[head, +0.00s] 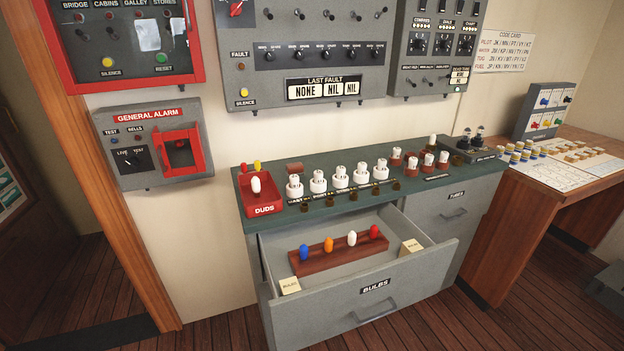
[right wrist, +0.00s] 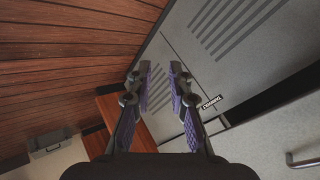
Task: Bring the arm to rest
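My right gripper (right wrist: 158,90) shows only in the right wrist view. Its two purple-padded fingers stand apart with nothing between them. Beyond them are a grey cabinet face with louvre slots (right wrist: 230,20) and the wooden floor (right wrist: 70,70). Neither arm shows in the head view, and my left gripper is in no view.
The bulb drawer (head: 415,268) stands pulled out of the grey cabinet, with a wooden rack (head: 340,254) of coloured bulbs inside. A red duds tray (head: 263,211) and several white sockets sit on the green top. A wooden desk (head: 530,210) stands at right.

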